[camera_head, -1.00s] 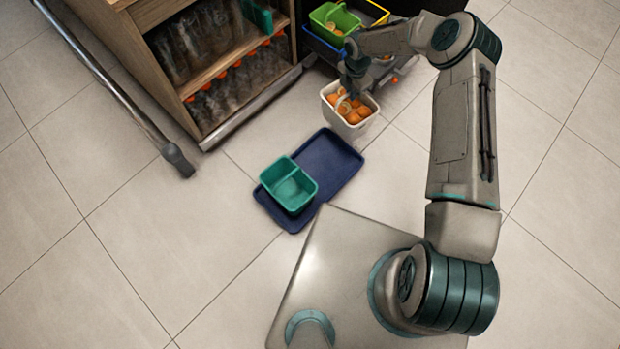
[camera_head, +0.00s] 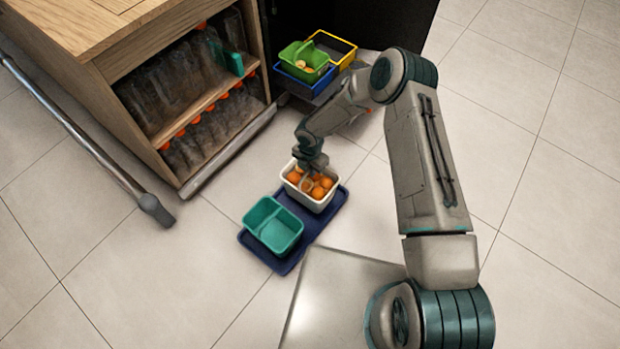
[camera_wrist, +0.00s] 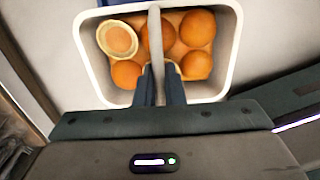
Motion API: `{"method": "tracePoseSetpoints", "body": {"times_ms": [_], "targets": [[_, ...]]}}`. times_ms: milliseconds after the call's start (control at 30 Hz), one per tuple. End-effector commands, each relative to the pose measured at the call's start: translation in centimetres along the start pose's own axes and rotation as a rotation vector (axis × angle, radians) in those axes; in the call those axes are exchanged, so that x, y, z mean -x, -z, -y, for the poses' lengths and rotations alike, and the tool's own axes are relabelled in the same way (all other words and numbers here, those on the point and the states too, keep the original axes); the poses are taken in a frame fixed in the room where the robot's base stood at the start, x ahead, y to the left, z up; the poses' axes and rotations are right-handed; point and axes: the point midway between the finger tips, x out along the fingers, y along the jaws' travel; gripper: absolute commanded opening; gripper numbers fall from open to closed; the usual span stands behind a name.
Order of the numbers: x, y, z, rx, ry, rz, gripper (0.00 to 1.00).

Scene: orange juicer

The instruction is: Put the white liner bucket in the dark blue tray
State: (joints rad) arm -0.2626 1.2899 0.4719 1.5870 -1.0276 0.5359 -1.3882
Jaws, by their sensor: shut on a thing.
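The white liner bucket (camera_head: 310,201) holds several oranges, one of them cut, and also shows in the wrist view (camera_wrist: 86,62). My gripper (camera_head: 312,166) is shut on the bucket's handle, with its fingers (camera_wrist: 161,88) on either side of it in the wrist view. The bucket is upright over the back right part of the dark blue tray (camera_head: 313,232). I cannot tell whether it touches the tray. A teal two-part container (camera_head: 273,227) sits on the front left part of the tray.
A wooden cabinet (camera_head: 135,65) with bottles on its shelves stands at the left. Behind are a green basket (camera_head: 304,62), a blue bin (camera_head: 297,86) and a yellow bin (camera_head: 341,50). A metal rail (camera_head: 80,125) runs along the far left. The floor in front of the tray's left side is clear.

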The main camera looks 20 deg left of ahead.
Motion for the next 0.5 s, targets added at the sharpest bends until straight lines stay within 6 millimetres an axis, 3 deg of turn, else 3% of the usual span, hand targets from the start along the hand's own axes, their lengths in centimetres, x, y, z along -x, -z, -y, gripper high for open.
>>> {"method": "tracePoseSetpoints", "body": {"times_ms": [167,400,500], "targets": [[-0.8,0.4,0.1,-0.001,-0.002,0.001,0.00],[-4.1,0.3,0.1,-0.001,-0.002,0.001,0.00],[-4.2,0.3,0.0,-0.001,-0.003,0.001,0.00]]}}
